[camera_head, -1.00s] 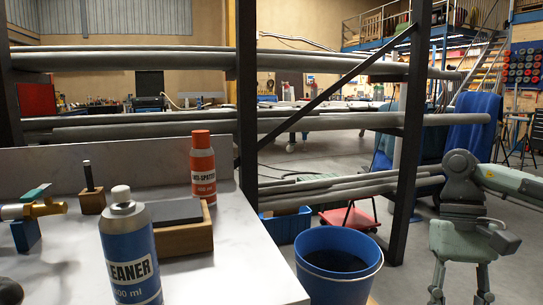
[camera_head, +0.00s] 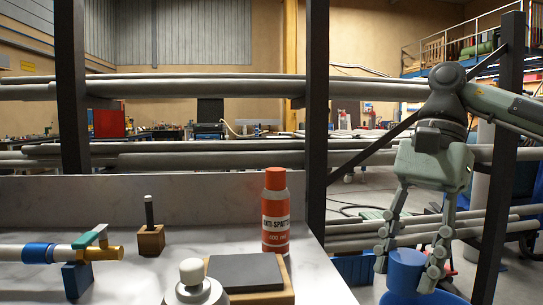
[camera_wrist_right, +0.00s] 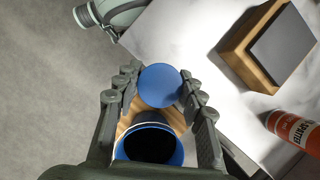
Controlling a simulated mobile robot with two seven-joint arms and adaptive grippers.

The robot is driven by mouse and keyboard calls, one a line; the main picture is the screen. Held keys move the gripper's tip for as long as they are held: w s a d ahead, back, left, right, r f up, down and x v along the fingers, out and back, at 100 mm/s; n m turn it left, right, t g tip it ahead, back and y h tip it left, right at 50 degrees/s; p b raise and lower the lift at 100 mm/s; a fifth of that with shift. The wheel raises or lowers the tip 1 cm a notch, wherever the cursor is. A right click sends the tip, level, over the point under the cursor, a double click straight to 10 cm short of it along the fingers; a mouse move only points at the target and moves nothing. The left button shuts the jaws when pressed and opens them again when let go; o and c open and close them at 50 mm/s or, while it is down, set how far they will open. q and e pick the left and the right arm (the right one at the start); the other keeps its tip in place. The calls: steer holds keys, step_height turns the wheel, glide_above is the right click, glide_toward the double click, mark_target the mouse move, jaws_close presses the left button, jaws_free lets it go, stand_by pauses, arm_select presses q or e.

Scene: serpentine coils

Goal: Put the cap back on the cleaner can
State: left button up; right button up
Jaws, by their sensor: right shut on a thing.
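The cleaner can shows only its silver shoulder (camera_head: 205,294) and white nozzle (camera_head: 191,271) at the bottom of the head view; its nozzle is bare. My right gripper (camera_head: 408,268) is shut on a blue cap (camera_head: 406,272), held off to the right of the table, well apart from the can. In the right wrist view the cap (camera_wrist_right: 160,86) is a round blue disc between the fingertips. The can is not in the wrist view. My left gripper is not in view.
A red anti-spatter can (camera_head: 275,215) and a wooden block with a dark top (camera_head: 250,274) stand behind and right of the cleaner can. A marker holder (camera_head: 151,240) and a torch-like tool (camera_head: 75,252) are left. A blue bucket (camera_wrist_right: 178,152) lies beneath the gripper.

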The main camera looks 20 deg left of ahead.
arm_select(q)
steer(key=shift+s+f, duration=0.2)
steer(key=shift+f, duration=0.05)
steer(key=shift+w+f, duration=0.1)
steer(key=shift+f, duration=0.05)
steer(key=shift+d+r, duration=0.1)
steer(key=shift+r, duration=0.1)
arm_select(e)
steer(key=s+a+r+m, duration=0.2)
steer(key=s+a+r, duration=0.3)
steer(key=a, duration=0.1)
steer(key=s+a+r+m+t+y, duration=0.1)
steer(key=s+a+r+m, duration=0.1)
steer(key=s+a+r, duration=0.2)
steer(key=s+a+r+m, duration=0.2)
steer(key=s+a+r, duration=0.3)
steer(key=s+a, duration=0.3)
steer(key=shift+a+r+t+y, duration=0.3)
steer(key=shift+a, duration=0.2)
step_height(320, 180, down, 2)
steer(key=shift+f+b, duration=0.15)
steer(key=shift+b, duration=1)
steer(key=shift+f+b, duration=0.4)
steer(key=shift+f, duration=0.15)
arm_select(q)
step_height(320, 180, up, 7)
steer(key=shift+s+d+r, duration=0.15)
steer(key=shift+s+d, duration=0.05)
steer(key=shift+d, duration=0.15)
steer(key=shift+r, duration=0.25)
